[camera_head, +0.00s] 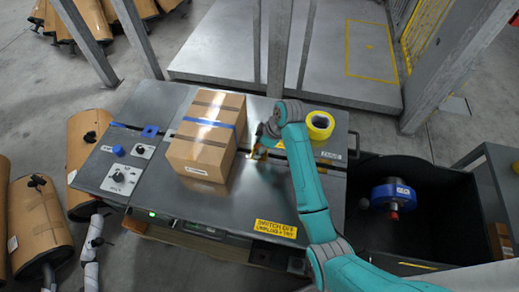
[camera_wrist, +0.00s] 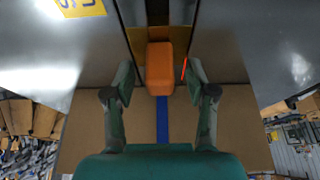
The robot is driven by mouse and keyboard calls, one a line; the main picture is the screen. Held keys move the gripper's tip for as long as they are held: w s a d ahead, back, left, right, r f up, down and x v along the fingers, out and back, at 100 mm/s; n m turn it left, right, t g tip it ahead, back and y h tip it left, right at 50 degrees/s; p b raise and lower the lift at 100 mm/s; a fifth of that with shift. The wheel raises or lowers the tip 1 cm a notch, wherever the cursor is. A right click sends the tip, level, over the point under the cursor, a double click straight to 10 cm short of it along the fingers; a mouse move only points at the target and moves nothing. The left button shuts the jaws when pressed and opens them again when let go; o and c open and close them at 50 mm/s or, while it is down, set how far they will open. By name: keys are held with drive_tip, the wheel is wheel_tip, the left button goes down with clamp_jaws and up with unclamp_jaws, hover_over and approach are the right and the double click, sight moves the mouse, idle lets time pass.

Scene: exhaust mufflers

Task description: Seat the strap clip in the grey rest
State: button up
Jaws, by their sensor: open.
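An orange block (camera_wrist: 159,68), which looks like the strap clip, shows in the wrist view between and just beyond my two fingertips. My gripper (camera_wrist: 161,76) is open, with one finger on each side of the block and a gap visible on both sides. In the head view my gripper (camera_head: 258,148) is low over the table, close to the right side of the strapped carton (camera_head: 208,130); the clip is hard to make out there. A grey piece (camera_wrist: 157,12) lies beyond the block in the wrist view; I cannot tell whether it is the grey rest.
The carton, with a blue strap, stands on the grey metal table (camera_head: 150,200). A yellow tape roll (camera_head: 320,124) lies right of my arm. A control panel (camera_head: 122,179) is at the left. A dark bin (camera_head: 430,180) with a blue reel (camera_head: 391,194) stands right of the table.

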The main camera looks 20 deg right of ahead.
clamp_jaws()
drive_tip(key=shift+r, duration=0.15)
wheel_tip(320, 180, up, 10)
drive_tip(key=shift+f, duration=0.1)
idle(0.5)
